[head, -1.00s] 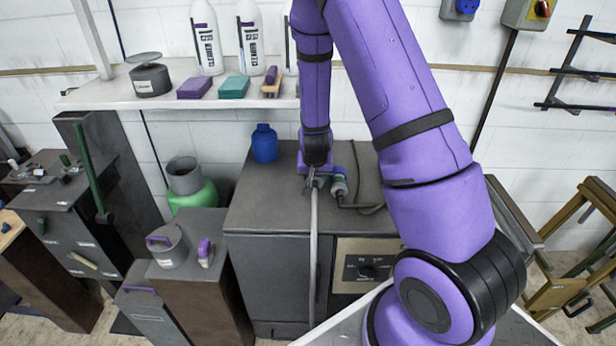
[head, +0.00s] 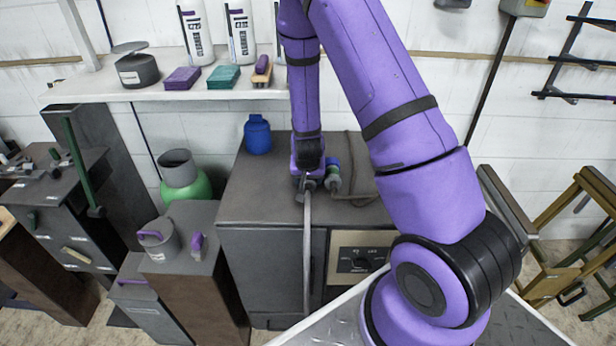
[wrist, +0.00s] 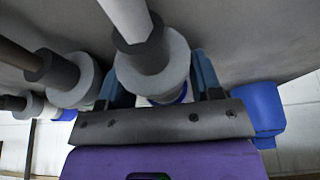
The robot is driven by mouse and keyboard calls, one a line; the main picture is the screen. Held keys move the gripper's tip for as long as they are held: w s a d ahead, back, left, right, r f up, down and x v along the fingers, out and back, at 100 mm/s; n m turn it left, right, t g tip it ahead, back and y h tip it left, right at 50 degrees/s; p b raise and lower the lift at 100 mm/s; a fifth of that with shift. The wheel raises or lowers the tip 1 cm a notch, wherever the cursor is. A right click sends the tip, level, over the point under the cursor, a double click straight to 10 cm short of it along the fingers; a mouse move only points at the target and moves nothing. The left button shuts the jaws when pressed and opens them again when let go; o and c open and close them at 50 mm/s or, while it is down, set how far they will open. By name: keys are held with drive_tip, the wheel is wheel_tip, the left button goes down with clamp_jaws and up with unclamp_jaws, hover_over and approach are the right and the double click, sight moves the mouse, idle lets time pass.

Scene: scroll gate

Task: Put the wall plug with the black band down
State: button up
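The wall plug with the black band (wrist: 178,62) is grey, with a dark ring where its pale cable enters. In the wrist view it lies between the fingers of my gripper (wrist: 160,88), which look shut on it, with a bit of blue behind its collar. In the head view my gripper (head: 307,180) is low over the dark cabinet top (head: 255,190), near its front edge. The pale cable hangs down the cabinet front. I cannot tell whether the plug touches the top. A second plug (head: 333,178), with a dark cable, lies just right; it also shows in the wrist view (wrist: 88,82).
A blue bottle (head: 257,135) stands at the back left of the cabinet top. A shelf (head: 200,93) with bottles and boxes runs above. A panel with a dial (head: 360,258) is on the cabinet front. The cabinet top left of my gripper is clear.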

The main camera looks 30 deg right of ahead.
drive_tip(key=shift+o, duration=0.2)
drive_tip(key=shift+r, duration=0.3)
drive_tip(key=s+a+r+n+t+y, duration=0.15)
drive_tip(key=s+a+r, duration=0.35)
drive_tip(key=r, duration=1)
drive_tip(key=s+a+r+n+g+y, duration=0.1)
drive_tip(key=s+a+r+n+y, duration=0.35)
drive_tip(key=r, duration=1.05)
drive_tip(key=s+r+h, duration=0.1)
drive_tip(key=s+r, duration=0.4)
drive_tip(key=s, duration=0.4)
drive_tip(key=s+r+t+h, duration=0.1)
drive_tip(key=s+r+h, duration=0.1)
drive_tip(key=s+r, duration=0.4)
drive_tip(key=s, duration=0.3)
drive_tip(key=shift+s+n+h, duration=0.3)
drive_tip(key=shift+n, duration=0.1)
